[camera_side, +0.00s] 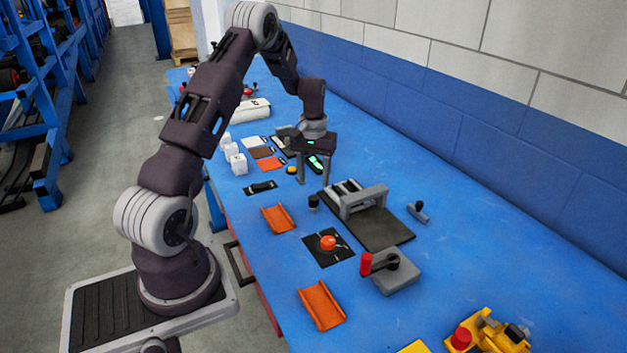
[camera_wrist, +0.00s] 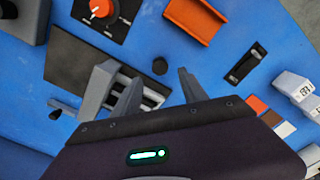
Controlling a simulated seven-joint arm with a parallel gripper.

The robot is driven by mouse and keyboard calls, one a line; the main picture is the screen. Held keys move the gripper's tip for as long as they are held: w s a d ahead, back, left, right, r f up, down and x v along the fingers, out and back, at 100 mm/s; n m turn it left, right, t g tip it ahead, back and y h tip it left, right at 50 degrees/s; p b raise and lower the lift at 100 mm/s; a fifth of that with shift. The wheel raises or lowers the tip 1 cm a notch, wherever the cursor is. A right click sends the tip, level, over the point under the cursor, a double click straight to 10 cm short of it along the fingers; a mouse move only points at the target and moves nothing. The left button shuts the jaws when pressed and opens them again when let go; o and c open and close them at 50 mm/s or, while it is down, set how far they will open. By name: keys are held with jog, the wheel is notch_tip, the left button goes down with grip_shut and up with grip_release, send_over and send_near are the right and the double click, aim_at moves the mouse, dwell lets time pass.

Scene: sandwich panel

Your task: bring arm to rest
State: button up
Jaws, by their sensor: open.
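My arm reaches out over the blue workbench (camera_side: 470,235). My gripper (camera_side: 313,177) points down above the far part of the bench, with its two fingers apart and nothing between them. In the wrist view the gripper (camera_wrist: 158,80) also shows spread fingers, with blue bench and part of a grey slotted fixture behind them. In the side view the gripper is just behind the grey bridge-shaped fixture (camera_side: 363,200) on its black plate (camera_side: 385,232). I cannot tell the exact height of the fingertips above the bench.
Near the gripper are a black rocker switch (camera_side: 261,187), white cubes (camera_side: 239,164) and flat coloured tiles (camera_side: 270,164). Orange channels (camera_side: 321,306), a red knob panel (camera_side: 328,247) and a red-handled grey box (camera_side: 397,276) lie nearer. A wall (camera_side: 480,135) borders the right side.

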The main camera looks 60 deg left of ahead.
jog(key=s+d+r+m+t, duration=0.1)
jog(key=s+d+r+m, duration=0.1)
jog(key=d+r, duration=0.75)
jog(key=s+d+r+m+t, duration=0.2)
jog(key=d+r, duration=0.6)
jog(key=r, duration=0.2)
jog(key=s+d+r+m+t, duration=0.1)
jog(key=s+d+r+m, duration=0.1)
jog(key=s+d, duration=0.4)
jog(key=s+d+r+m+t, duration=0.1)
jog(key=s+d, duration=0.5)
jog(key=s, duration=0.7)
jog(key=shift+d+r+m+t, duration=0.35)
jog(key=shift+r+m, duration=0.15)
jog(key=shift+m, duration=0.5)
jog(key=shift+w, duration=0.1)
